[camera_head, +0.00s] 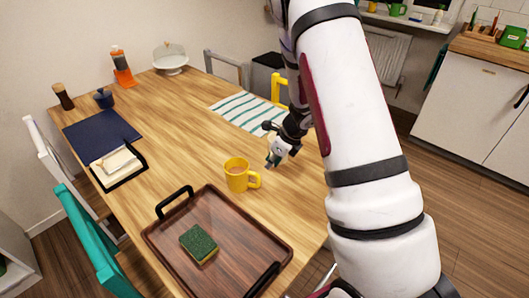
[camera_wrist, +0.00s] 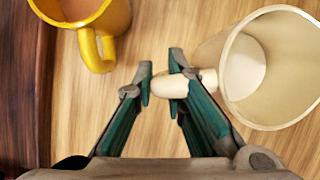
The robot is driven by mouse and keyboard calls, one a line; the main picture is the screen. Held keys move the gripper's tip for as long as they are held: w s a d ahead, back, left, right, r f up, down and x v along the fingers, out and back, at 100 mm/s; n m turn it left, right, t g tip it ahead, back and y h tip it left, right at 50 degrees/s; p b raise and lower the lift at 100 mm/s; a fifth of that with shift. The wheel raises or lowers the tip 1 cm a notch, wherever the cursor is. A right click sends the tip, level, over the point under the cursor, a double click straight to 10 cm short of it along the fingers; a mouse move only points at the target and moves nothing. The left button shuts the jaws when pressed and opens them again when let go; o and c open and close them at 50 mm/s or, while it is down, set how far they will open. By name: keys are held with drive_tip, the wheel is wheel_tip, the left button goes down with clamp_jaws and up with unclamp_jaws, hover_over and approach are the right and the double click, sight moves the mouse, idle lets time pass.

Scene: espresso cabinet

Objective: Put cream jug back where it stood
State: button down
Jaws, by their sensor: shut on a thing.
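The cream jug (camera_wrist: 232,80) is at the right of the wrist view, its open mouth facing the camera and its inside looking empty. My gripper (camera_wrist: 163,80) is shut on the jug's stubby handle, with the teal fingers on either side of it. I cannot tell whether the jug's base touches the table. In the head view my gripper (camera_head: 275,160) is low over the table's right side, beyond the yellow mug; the jug is not clearly distinguishable there.
A yellow mug (camera_head: 236,177) with a brown drink stands close to the left of my gripper. A dark wooden tray (camera_head: 165,240) holding a green sponge (camera_head: 199,242) is in front. A striped cloth (camera_head: 245,110) lies behind. The wooden table (camera_head: 175,125) is clear in the middle.

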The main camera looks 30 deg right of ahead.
drive_tip(key=w, duration=0.5)
drive_tip(key=w+d, duration=0.1)
drive_tip(key=w, duration=0.2)
drive_tip(key=shift+w+d+f, duration=0.1)
drive_tip(key=shift+w+f, duration=0.1)
drive_tip(key=shift+f, duration=0.2)
drive_tip(key=shift+f+p, duration=0.3)
drive_tip(key=shift+f, duration=1.45)
drive_tip(key=c, duration=1.6)
unclamp_jaws()
drive_tip(key=shift+f, duration=0.15)
drive_tip(key=shift+c, duration=0.2)
